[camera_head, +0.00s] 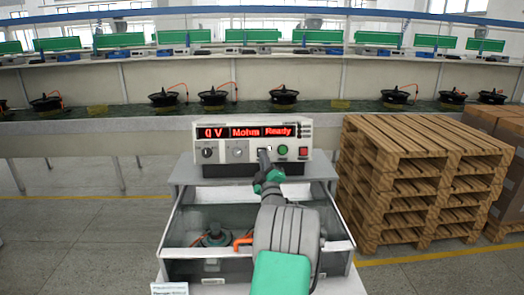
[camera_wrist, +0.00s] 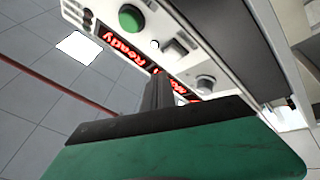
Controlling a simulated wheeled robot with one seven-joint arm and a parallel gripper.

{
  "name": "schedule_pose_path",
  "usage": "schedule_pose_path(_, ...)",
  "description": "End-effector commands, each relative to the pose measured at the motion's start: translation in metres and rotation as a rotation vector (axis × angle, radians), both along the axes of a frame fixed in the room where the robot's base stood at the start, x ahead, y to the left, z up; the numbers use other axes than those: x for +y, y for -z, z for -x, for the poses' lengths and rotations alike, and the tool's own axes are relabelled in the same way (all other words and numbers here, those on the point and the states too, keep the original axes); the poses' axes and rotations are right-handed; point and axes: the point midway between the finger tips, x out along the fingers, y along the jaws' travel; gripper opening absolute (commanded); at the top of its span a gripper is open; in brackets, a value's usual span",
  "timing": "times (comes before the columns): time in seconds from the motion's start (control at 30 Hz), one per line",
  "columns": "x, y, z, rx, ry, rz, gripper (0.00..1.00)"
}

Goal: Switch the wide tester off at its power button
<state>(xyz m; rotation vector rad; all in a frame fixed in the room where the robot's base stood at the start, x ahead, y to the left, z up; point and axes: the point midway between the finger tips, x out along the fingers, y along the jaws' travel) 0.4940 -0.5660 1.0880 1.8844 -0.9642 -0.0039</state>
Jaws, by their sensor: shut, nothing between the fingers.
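The wide tester (camera_head: 220,144) stands on a grey cabinet with its red display (camera_head: 245,132) lit, reading "0 V", "Mohm" and "Ready". Its front carries two knobs, a green button (camera_head: 282,150) and a red button (camera_head: 303,150). My gripper (camera_head: 263,155) is shut and empty in front of the panel, between the right knob and the green button. In the wrist view its fingers (camera_wrist: 158,92) point at the tilted panel, near a grey square switch (camera_wrist: 175,50) and the green button (camera_wrist: 131,18). I cannot tell whether the fingertips touch the panel.
Below the tester, the cabinet (camera_head: 181,172) has an open drawer holding a dark part (camera_head: 215,236); an orange piece (camera_head: 243,241) shows beside my arm. Stacked wooden pallets (camera_head: 400,190) stand close on the right. A long bench (camera_head: 100,140) with several motors runs behind.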

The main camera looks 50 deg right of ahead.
Motion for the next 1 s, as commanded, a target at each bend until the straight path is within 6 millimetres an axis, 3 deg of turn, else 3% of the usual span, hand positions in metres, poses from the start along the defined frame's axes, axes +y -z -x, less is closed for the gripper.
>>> schedule_pose_path(0.23,-0.0111,0.0069,-0.0108,0.001,-0.001,-0.002,0.00)
schedule_pose_path(1.0,-0.0115,0.0064,-0.0105,0.001,-0.001,-0.002,0.00)
